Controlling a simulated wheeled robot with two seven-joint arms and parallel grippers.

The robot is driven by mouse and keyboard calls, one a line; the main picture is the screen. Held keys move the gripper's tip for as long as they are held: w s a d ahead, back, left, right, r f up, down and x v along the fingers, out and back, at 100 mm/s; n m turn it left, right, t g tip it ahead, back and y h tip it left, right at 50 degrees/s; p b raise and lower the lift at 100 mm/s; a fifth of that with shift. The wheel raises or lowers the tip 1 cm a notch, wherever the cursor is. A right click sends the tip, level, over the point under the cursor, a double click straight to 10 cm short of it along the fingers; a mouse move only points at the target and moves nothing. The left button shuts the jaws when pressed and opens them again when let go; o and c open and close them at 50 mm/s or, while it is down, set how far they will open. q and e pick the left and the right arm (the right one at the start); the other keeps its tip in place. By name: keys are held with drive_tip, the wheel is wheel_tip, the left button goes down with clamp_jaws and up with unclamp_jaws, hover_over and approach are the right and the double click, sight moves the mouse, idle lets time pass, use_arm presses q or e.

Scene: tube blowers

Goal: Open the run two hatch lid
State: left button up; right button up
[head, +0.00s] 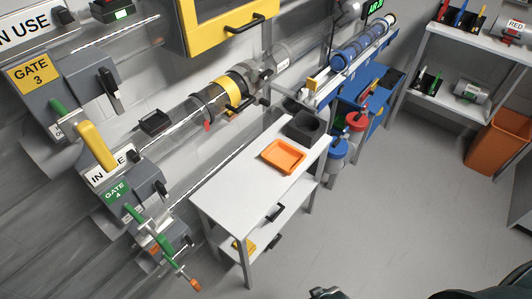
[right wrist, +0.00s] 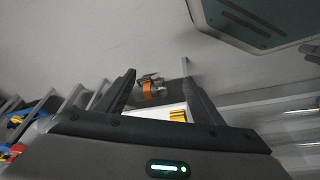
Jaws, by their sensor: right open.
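A clear tube (head: 180,118) runs along the wall in the head view. A yellow hatch lid with a dark handle (head: 232,90) sits on it and looks closed. I cannot read a run number there, so I cannot confirm that it is run two. My right gripper (right wrist: 160,92) is open and empty in the right wrist view, with both fingers spread and no hatch lid between them. A dark part at the bottom edge of the head view is too cut off to identify. My left gripper is not in view.
A white table (head: 235,190) stands before the tube, with an orange tray (head: 283,157) and a dark bin (head: 305,127) on it. Gate 3 (head: 30,72) and gate 4 (head: 117,190) are at left. A shelf (head: 460,108) and an orange bin (head: 497,145) stand right. Grey floor is clear between.

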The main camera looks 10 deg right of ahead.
drive_tip(key=s+f, duration=0.5)
drive_tip(key=f, duration=0.4)
drive_tip(key=s+f, duration=0.5)
drive_tip(key=f, duration=0.4)
drive_tip(key=shift+s+f, duration=0.35)
drive_tip(key=shift+s, duration=0.05)
drive_tip(key=shift+d, duration=0.1)
drive_tip(key=shift+c, duration=0.6)
